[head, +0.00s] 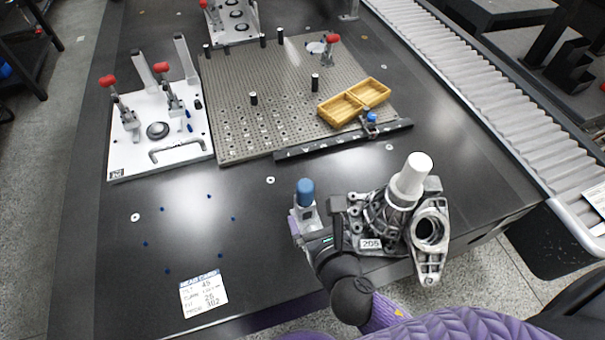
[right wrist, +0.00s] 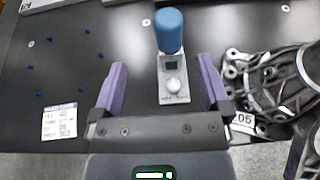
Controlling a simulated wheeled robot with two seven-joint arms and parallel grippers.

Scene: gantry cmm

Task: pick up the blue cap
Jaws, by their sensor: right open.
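The blue cap (head: 306,190) is a rounded blue cylinder standing upright on a small grey metal fixture (head: 305,214) near the front of the black table. In the right wrist view the blue cap (right wrist: 168,30) shows ahead of the fingers, with the fixture (right wrist: 173,92) between the two purple fingers. My right gripper (right wrist: 161,62) is open and empty, with its fingertips apart from the cap. In the head view my right gripper (head: 316,232) reaches in from below, just in front of the cap. My left gripper is not in view.
A metal casting (head: 372,222) with a white cylinder (head: 412,177) stands close right of the gripper. A white clamp plate (head: 185,152), a perforated plate (head: 232,85) and a yellow tray (head: 340,110) lie farther back. A paper label (head: 203,293) lies front left. The left-front table is mostly clear.

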